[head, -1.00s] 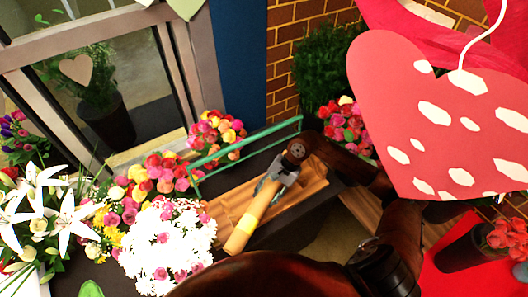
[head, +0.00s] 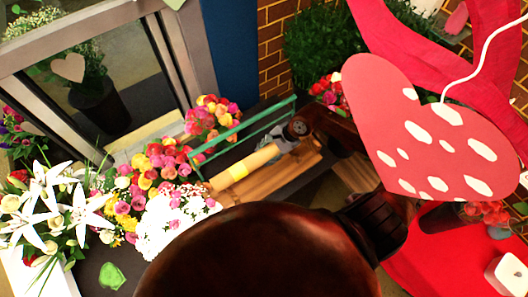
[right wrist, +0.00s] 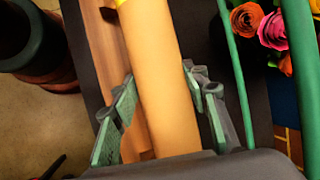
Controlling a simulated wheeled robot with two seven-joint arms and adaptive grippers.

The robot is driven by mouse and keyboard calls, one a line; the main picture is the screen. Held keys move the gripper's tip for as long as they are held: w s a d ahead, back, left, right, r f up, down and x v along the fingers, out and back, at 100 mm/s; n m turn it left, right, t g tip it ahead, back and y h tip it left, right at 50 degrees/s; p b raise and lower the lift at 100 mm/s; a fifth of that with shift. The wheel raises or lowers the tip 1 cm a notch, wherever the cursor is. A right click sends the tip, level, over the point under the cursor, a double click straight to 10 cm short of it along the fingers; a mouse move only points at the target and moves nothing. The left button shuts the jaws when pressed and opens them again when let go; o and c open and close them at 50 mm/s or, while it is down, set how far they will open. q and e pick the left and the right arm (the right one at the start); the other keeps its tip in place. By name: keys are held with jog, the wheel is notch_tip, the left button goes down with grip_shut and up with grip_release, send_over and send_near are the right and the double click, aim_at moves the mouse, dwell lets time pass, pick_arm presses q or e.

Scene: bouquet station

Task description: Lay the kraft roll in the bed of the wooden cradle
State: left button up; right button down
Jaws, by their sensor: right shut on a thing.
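The kraft roll (head: 258,161), a tan cylinder with a yellow band, runs nearly parallel to the wooden cradle (head: 284,176) in the head view. It overlaps the cradle's far side, near the green rail. My right gripper (head: 288,143) is shut on the roll's right end. In the right wrist view, the roll (right wrist: 158,85) passes between the green finger pads (right wrist: 160,108), with cradle wood (right wrist: 106,45) showing to its left. I cannot tell whether the roll touches the cradle. My left gripper is not in view.
A green rail (head: 245,132) runs along the cradle's far side. Bouquets, including white flowers (head: 172,222), crowd the left end. A red heart (head: 425,125) hangs at the right. My dark arm covers the lower middle.

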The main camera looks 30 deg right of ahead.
jog(key=shift+a+f+b, duration=0.1)
jog(key=shift+f+b, duration=0.3)
jog(key=shift+f, duration=1.85)
pick_arm(q)
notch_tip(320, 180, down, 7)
jog(key=b, duration=0.6)
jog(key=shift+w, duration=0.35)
pick_arm(e)
notch_tip(320, 180, down, 6)
jog(key=shift+w+r, duration=0.1)
jog(key=c, duration=1.1)
grip_release()
jog(key=shift+o, duration=0.3)
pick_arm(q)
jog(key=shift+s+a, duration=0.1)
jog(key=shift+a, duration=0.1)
